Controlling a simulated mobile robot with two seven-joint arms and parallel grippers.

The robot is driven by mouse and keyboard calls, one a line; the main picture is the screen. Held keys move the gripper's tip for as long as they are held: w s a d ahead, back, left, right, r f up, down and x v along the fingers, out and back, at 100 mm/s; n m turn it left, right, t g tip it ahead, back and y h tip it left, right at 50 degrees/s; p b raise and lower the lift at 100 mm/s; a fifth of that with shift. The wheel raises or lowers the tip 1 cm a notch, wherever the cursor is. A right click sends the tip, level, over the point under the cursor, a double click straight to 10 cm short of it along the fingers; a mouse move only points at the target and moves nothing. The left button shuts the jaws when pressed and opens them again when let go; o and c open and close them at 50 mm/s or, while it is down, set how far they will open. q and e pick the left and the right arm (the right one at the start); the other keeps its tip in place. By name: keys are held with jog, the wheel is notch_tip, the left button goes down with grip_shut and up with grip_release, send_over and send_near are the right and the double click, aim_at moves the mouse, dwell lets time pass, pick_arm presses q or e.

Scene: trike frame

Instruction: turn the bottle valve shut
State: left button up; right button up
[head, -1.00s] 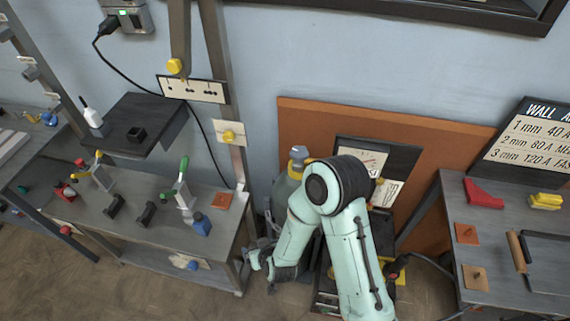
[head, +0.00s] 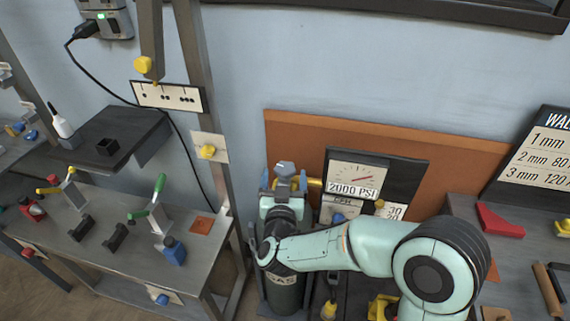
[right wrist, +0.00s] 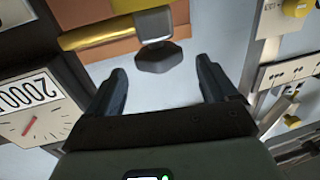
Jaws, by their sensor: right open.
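The gas bottle (head: 283,294) is a dark cylinder marked GAS, standing upright against the wall between the benches. Its valve has a grey knob (head: 285,168), partly hidden by my gripper. In the right wrist view the grey faceted knob (right wrist: 158,57) shows beside a yellow pipe, roughly centred between the fingertips. My right gripper (head: 285,184) is open and empty at the bottle's top, with its fingers pointing at the knob. I cannot tell whether the fingers are level with the knob. My right forearm hides part of the bottle. My left gripper is not in view.
A gauge panel (head: 355,178) reading 2000 PSI is close on the right of the valve. A metal bench (head: 130,255) with clamps stands to the left, with an upright post (head: 187,90) near the bottle. Another bench (head: 465,207) stands at the right.

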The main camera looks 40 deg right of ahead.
aim_at(285, 162)
jog(key=x, duration=0.6)
jog(key=shift+w+d, duration=0.1)
jog(key=c, duration=0.9)
